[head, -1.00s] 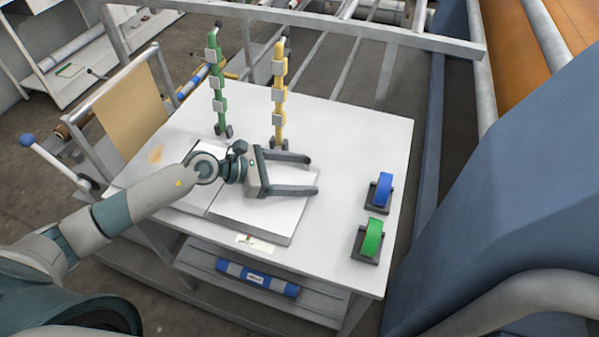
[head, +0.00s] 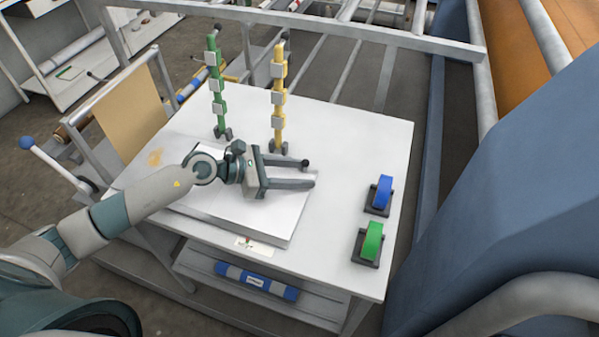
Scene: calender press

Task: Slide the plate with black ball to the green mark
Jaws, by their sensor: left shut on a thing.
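A flat white plate (head: 255,214) lies on the white table, under my left gripper. A small black ball (head: 305,163) shows at the tip of the upper finger. My left gripper (head: 308,174) reaches in from the left, low over the plate, with its fingers pointing right. Its fingers have closed to a narrow gap and hold the plate's ball part; the contact itself is hard to see. A small label with coloured marks (head: 252,245) lies at the table's front edge; the green mark is too small to make out for certain. My right gripper is not in view.
A green post (head: 218,95) and a yellow post (head: 279,90) with grey clips stand behind the gripper. The table (head: 355,140) is clear between posts and rolls.

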